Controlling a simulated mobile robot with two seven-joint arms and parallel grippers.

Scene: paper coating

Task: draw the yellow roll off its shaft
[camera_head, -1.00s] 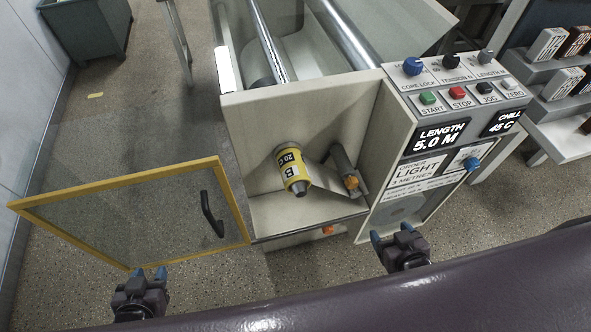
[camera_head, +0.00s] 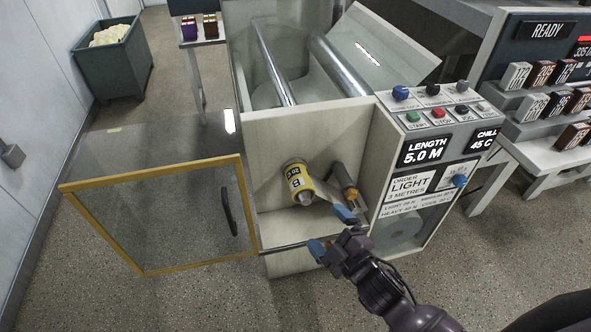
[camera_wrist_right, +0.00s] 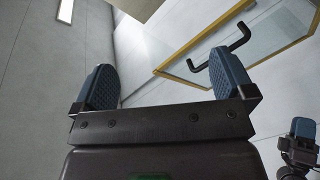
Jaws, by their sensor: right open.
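The yellow roll (camera_head: 297,180), with a black-and-white label, sits inside the open cabinet on its shaft (camera_head: 306,197), whose grey end pokes out toward the front. My right gripper (camera_head: 331,232) is open and empty, in front of the cabinet, below and right of the roll and apart from it. Its two blue fingers stand wide apart in the right wrist view (camera_wrist_right: 165,80), with nothing between them. My left gripper (camera_wrist_right: 302,140) shows only partly at the right edge of the right wrist view; its jaw gap is unclear. The head view does not show it.
A grey arm with an orange knob (camera_head: 350,192) stands right of the roll. The yellow-framed glass door (camera_head: 155,268) is swung open to the left. The control panel (camera_head: 430,155) borders the cabinet on the right. Floor in front is clear.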

